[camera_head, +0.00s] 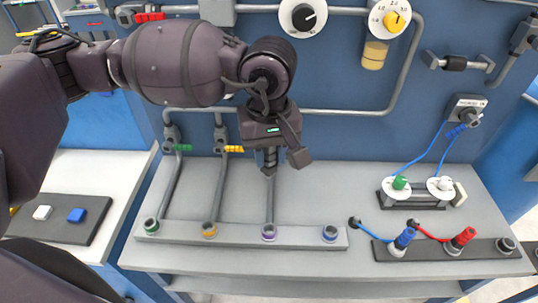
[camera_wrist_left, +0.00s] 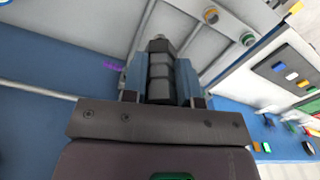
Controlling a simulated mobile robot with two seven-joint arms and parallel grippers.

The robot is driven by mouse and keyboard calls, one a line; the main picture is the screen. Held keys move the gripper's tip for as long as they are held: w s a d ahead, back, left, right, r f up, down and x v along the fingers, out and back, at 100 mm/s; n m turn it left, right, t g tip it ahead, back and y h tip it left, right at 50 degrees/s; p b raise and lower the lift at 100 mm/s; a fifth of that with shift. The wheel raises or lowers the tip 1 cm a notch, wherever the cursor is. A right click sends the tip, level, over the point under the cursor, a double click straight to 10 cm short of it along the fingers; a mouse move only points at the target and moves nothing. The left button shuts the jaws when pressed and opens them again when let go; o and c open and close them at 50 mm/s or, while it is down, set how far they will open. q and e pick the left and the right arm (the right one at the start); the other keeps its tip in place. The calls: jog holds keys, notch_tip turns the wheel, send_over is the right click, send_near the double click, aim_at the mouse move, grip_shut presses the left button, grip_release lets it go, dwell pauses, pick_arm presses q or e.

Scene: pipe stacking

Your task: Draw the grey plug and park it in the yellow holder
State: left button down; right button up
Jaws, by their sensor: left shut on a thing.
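My left gripper (camera_head: 270,160) points down in front of the wall, over the back of the bench. It is shut on a dark grey ribbed piece, which looks like the grey plug; it shows between the fingers in the left wrist view (camera_wrist_left: 160,78). The plug's lower tip is close to a grey pipe on the bench; I cannot tell if they touch. A yellow-ringed socket (camera_head: 209,230), perhaps the yellow holder, sits in the grey strip (camera_head: 180,237), nearer the front and to the left of the gripper. It also shows in the left wrist view (camera_wrist_left: 211,16). My right gripper is not in view.
Green (camera_head: 152,225), purple (camera_head: 268,232) and blue (camera_head: 330,233) ringed sockets share the strip. Pipes with green and yellow handles stand left of the gripper. A dark board at right holds a blue plug (camera_head: 404,238) and a red plug (camera_head: 464,237).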

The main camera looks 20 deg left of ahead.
pick_arm(q)
jog(key=shift+r, duration=0.95)
jog(key=shift+r+p, duration=0.45)
jog(key=shift+r, duration=0.9)
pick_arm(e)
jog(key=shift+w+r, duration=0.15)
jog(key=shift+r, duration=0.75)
